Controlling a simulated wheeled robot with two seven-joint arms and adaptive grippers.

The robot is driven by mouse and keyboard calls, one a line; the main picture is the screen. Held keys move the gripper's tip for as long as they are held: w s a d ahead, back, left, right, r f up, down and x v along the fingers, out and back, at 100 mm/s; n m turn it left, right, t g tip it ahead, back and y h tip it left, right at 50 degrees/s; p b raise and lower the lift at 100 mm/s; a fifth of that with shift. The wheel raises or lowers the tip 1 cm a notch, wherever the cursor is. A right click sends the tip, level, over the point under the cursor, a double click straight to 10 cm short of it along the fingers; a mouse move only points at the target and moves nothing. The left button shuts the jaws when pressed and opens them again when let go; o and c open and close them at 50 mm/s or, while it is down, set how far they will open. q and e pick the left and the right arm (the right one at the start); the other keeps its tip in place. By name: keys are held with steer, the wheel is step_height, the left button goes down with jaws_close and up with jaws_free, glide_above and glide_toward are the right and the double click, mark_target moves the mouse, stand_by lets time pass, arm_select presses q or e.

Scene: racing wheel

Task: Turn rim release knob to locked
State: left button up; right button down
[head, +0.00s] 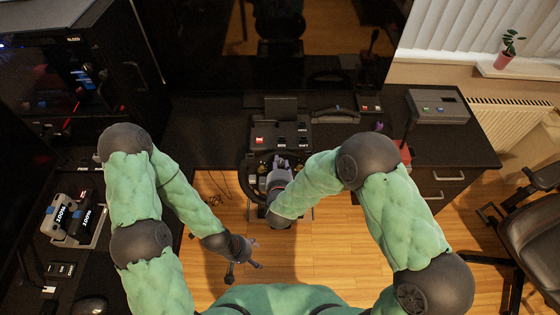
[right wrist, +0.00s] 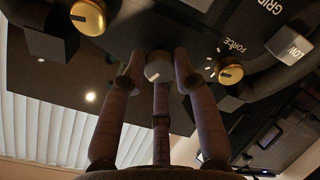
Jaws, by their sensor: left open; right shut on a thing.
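The racing wheel (head: 247,188) stands at the desk's front edge in the head view, partly covered by my right arm. My right gripper (head: 280,165) reaches onto it. In the right wrist view, its several fingers close around a pale silver knob (right wrist: 158,68) on the wheel's dark face. The knob's label and pointer cannot be made out, so I cannot tell its setting. Beside it are a gold knob (right wrist: 88,17) and another gold knob (right wrist: 230,72) marked FORCE. My left gripper (head: 245,264) is open and empty, low over the floor and apart from the wheel.
A dark box (head: 280,135) with a red switch stands behind the wheel. A grey button box (head: 438,106) sits on the desk at right. The left desk carries a grey device (head: 73,220). A chair (head: 530,230) stands at far right. Open floor lies before the wheel.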

steer(key=shift+w+r+n+p, duration=0.15)
steer(key=shift+n+p, duration=0.75)
steer(key=shift+n, duration=1)
steer(key=c, duration=1)
jaws_free()
steer(key=shift+o, duration=0.2)
steer(key=v, duration=1.2)
